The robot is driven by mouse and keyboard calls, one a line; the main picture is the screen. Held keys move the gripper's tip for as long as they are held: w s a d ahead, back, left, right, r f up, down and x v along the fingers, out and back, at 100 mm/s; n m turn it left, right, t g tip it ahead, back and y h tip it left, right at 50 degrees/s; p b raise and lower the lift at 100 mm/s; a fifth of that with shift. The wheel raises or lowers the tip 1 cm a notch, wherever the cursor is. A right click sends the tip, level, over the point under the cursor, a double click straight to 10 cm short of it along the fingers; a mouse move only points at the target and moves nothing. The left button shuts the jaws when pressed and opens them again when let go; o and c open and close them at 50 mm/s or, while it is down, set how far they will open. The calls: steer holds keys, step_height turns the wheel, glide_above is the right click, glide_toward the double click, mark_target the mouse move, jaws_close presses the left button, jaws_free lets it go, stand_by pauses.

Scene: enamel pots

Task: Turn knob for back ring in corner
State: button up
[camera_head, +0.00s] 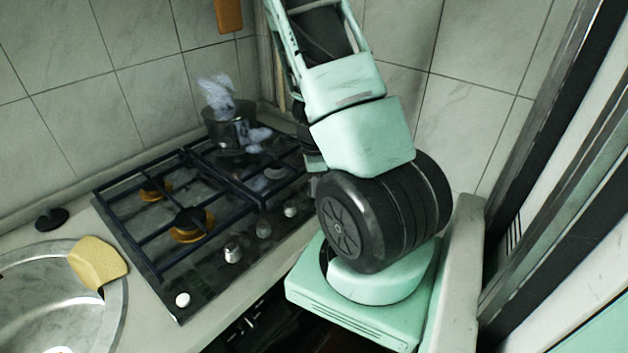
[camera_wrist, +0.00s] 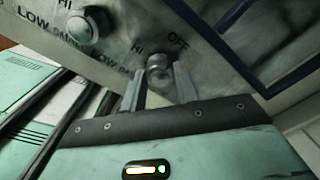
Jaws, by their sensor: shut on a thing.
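A black gas hob (camera_head: 190,262) has a row of knobs along its front edge. In the wrist view, my gripper (camera_wrist: 158,86) is shut on a small round metal knob (camera_wrist: 158,64), with one finger on each side of it. The panel by this knob is marked HI and OFF. A second knob (camera_wrist: 88,24) is at the upper left of the wrist view, apart from my fingers. In the head view my arm covers the hob's right end, and my fingertips cannot be made out.
A dark pot (camera_head: 228,128) with pale smoke or steam stands on a back ring near the corner. Black grates (camera_head: 150,232) cover the hob. A sink (camera_head: 45,312) and a yellow sponge (camera_head: 98,262) lie at left. Tiled walls close off the back.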

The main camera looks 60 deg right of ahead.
steer(key=shift+m, duration=0.5)
steer(key=o, duration=1)
steer(key=shift+r, duration=0.1)
step_height(320, 180, up, 17)
steer(key=p, duration=0.5)
steer(key=shift+r, duration=0.1)
